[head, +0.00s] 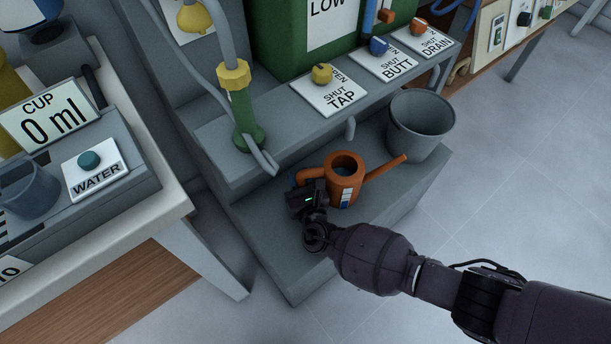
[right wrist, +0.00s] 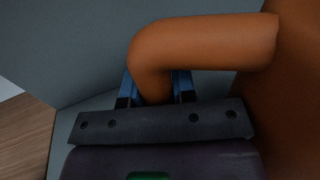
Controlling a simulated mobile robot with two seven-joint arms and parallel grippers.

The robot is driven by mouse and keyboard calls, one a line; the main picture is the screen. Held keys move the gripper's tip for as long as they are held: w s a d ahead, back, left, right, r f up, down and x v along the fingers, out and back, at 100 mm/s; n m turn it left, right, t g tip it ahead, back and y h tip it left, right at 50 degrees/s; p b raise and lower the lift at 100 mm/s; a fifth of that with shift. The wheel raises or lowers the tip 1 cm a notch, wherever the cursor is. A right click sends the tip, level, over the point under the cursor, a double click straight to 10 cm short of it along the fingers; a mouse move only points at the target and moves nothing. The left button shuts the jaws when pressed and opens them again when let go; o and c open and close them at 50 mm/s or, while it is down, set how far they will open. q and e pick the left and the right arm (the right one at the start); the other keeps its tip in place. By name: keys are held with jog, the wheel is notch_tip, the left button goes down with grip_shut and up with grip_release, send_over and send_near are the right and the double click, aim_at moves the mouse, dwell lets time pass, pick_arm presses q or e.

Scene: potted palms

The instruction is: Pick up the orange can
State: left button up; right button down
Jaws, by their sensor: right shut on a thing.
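The orange can (head: 343,188) is a watering can with a spout to the right and a handle to the left. It stands upright on the grey lower step (head: 270,236). My right gripper (head: 303,190) is at the can's left side, at its handle. In the right wrist view the two blue-lined fingers are shut on the orange handle (right wrist: 190,45), one on each side of it. The can's body (right wrist: 297,100) fills the right edge there. I cannot tell whether the can touches the step. My left gripper is not in view.
A grey bucket (head: 418,125) stands behind the spout. Above is a shelf with labelled valves, such as the yellow tap valve (head: 322,73), and a green pipe (head: 243,115). A white table with a water button (head: 89,160) is at left. Open floor lies at right.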

notch_tip(320, 180, up, 8)
jog(key=r+p, duration=0.1)
jog(key=p, duration=0.3)
pick_arm(q)
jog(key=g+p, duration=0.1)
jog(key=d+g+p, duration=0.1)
jog(key=p, duration=0.1)
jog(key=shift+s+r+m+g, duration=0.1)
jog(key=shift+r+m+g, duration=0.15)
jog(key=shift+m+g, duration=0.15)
pick_arm(e)
jog(key=s+d+f, duration=0.2)
jog(key=s+d, duration=0.9)
jog(key=s, duration=0.4)
jog(key=shift+s+d, duration=0.25)
jog(key=shift+s, duration=0.15)
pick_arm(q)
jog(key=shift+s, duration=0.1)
pick_arm(e)
jog(key=shift+f, duration=0.1)
